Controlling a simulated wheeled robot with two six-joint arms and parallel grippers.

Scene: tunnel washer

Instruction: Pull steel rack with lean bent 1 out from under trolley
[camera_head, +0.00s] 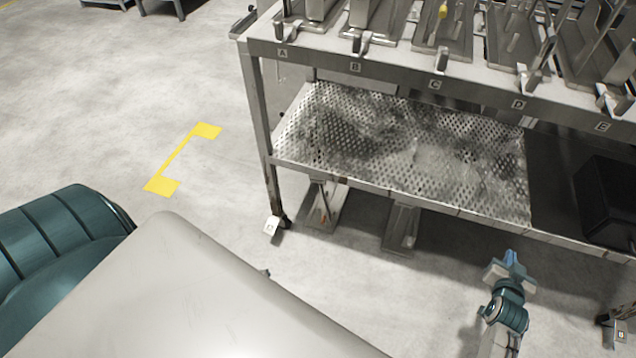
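The trolley (262,120) is a grey steel frame with a perforated lower shelf. Under that shelf, two narrow steel racks stand on the floor, a left one (324,212) and a right one (402,228). Their upper parts are hidden by the shelf, so I cannot tell which is the bent one. My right gripper (510,268) is in front of the trolley, to the right of both racks and apart from them. Its finger opening is too small to make out. My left gripper is not clearly seen; my own body covers the lower left.
Several steel racks stand on the trolley's top, behind edge labels A to E. A black box (608,200) sits at the lower shelf's right end. A caster (275,224) stands at the trolley's left leg. Yellow floor marking (180,160) lies left; the floor there is clear.

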